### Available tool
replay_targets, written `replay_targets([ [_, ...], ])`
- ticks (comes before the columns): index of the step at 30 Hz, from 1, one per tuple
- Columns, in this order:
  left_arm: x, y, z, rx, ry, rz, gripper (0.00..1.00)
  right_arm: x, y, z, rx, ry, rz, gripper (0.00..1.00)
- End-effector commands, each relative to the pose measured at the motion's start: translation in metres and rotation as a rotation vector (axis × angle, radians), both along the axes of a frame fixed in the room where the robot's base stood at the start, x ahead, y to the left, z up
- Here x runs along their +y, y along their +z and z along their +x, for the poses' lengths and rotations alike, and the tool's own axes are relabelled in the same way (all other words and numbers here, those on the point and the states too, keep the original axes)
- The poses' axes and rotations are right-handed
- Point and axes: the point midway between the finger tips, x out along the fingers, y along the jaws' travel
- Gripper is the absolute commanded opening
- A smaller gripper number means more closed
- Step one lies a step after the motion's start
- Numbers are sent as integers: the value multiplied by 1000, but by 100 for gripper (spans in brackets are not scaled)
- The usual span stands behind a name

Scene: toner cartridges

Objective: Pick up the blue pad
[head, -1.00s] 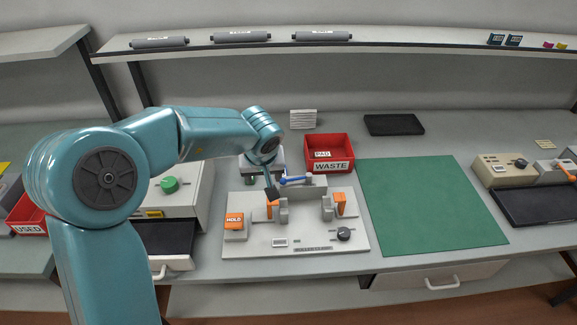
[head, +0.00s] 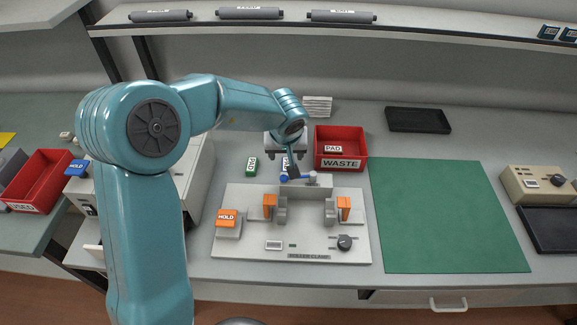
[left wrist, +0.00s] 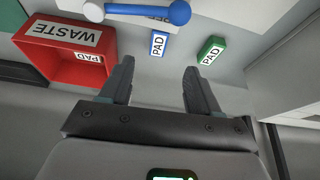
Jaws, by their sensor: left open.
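The blue pad (left wrist: 159,43) lies on the bench with a white PAD label, in line with the gap between my left fingertips in the left wrist view. In the head view the blue pad (head: 285,163) is partly hidden behind my left gripper. A green pad (left wrist: 212,50) lies to its right in the left wrist view, and left of it in the head view (head: 252,167). My left gripper (left wrist: 158,69) is open and empty, apart from the pad. In the head view my left gripper (head: 292,171) hangs near the back of the roller clamp. My right gripper is not in view.
The green mat (head: 445,215) is clear.

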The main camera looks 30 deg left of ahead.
Motion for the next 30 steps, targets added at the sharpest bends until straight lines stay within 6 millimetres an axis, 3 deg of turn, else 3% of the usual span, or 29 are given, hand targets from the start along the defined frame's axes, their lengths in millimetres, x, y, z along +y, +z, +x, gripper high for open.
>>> replay_targets([
  [1,3,-16,3,4,2,-1,62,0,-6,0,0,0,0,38],
  [6,10,-47,14,2,1,-1,62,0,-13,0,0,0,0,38],
  [14,15,-66,24,0,1,0,62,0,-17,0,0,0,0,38],
  [21,25,-99,42,1,1,0,62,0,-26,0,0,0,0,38],
  [30,27,-104,46,-1,1,-1,62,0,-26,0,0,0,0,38],
])
